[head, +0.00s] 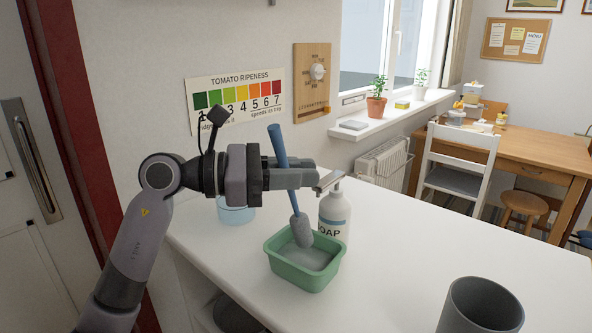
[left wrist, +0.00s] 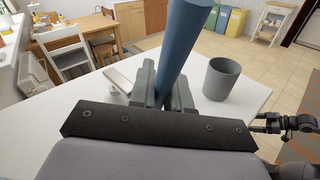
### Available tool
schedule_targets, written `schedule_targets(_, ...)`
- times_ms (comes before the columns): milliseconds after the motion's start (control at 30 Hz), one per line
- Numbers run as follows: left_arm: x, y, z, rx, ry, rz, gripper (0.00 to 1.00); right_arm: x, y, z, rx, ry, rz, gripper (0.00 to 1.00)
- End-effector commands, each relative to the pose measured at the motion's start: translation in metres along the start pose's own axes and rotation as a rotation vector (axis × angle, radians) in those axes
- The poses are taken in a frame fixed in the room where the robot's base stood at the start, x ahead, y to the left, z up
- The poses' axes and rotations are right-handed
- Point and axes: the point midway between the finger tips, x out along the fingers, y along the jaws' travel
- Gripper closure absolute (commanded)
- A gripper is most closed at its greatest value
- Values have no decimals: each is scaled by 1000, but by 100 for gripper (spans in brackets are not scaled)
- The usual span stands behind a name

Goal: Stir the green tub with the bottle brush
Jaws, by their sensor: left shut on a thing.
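My left gripper (head: 300,179) is shut on the blue handle of the bottle brush (head: 279,150). The brush is tilted, with its grey head pointing down at the opening of the green tub (head: 303,278). The tub stands on the white counter with greyish contents. The brush tip appears to be at or in the contents; exact depth is unclear. In the left wrist view the blue handle (left wrist: 182,45) rises between the fingers, and the tub is hidden.
A white soap pump bottle (head: 334,214) stands right behind the tub, close to my gripper. A light-blue container (head: 236,214) is behind my wrist. A grey cup (head: 480,308) stands at the front right. The counter (head: 420,235) between tub and cup is clear.

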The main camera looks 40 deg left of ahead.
Motion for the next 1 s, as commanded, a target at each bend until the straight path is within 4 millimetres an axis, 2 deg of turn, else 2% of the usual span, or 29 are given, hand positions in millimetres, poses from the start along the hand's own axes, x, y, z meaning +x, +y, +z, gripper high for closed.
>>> schedule_targets(100, 3, -1, -14, 0, 1, -1, 100, 8, 0, 11, 2, -3, -1, 20)
schedule_targets(500, 12, 0, -43, 2, 0, 0, 100, 21, -7, 23, 18, -6, -17, 20)
schedule_targets(1000, 15, 0, -48, 1, -1, 0, 100, 23, -8, 20, 14, -3, -24, 20)
